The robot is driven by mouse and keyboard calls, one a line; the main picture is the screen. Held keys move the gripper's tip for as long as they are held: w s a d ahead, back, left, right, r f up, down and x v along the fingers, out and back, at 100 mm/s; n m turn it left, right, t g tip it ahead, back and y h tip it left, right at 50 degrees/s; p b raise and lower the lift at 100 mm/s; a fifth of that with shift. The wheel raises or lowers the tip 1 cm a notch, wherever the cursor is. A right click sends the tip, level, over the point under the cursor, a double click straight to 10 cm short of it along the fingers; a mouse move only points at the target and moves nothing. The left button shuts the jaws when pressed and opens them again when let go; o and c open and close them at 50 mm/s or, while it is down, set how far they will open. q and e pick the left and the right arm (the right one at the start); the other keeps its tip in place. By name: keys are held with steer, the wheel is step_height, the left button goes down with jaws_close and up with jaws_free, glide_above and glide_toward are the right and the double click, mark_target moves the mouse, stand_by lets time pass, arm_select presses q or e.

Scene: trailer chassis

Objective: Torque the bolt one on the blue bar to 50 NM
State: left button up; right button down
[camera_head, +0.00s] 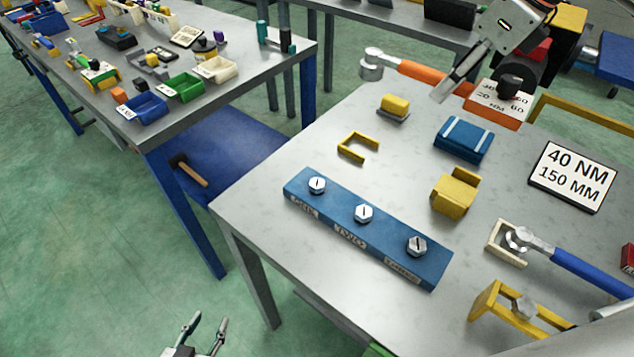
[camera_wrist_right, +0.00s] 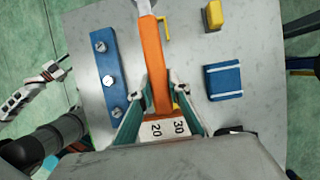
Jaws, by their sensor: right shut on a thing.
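The blue bar (camera_head: 330,212) lies on the grey table with three silver bolts on top, labelled ONE, TWO and THREE. Bolt one (camera_head: 317,185) is at its far left end. My right gripper (camera_head: 462,90) is shut on the orange torque wrench (camera_head: 422,74), beyond the bar near the table's back edge. In the right wrist view the orange handle (camera_wrist_right: 153,50) lies between the fingers, and part of the dial reads 20 and 30. The wrench's silver head points left, apart from the bolts. My left gripper (camera_head: 203,335) is open and empty over the floor.
A blue-handled wrench (camera_head: 590,273) rests on the right beside yellow brackets. A blue block (camera_head: 464,139), yellow pieces (camera_head: 455,192) and a "40 NM 150 MM" sign (camera_head: 572,176) stand behind the bar. The table left of the bar is clear.

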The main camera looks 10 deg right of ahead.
stand_by(0.6)
steer(key=s+a+f+n+g+y, duration=0.1)
steer(key=s+a+f+n+g, duration=0.1)
steer(key=a+f+n, duration=0.5)
steer(key=shift+s+a+f+n+g+p, duration=0.4)
steer(key=shift+s+a+n, duration=0.15)
steer(key=shift+s, duration=0.2)
step_height(320, 180, down, 7)
steer(key=b, duration=0.3)
steer(key=shift+r, duration=0.2)
stand_by(0.4)
stand_by(1.6)
steer(key=shift+f+b, duration=0.3)
steer(key=shift+f, duration=0.45)
stand_by(0.9)
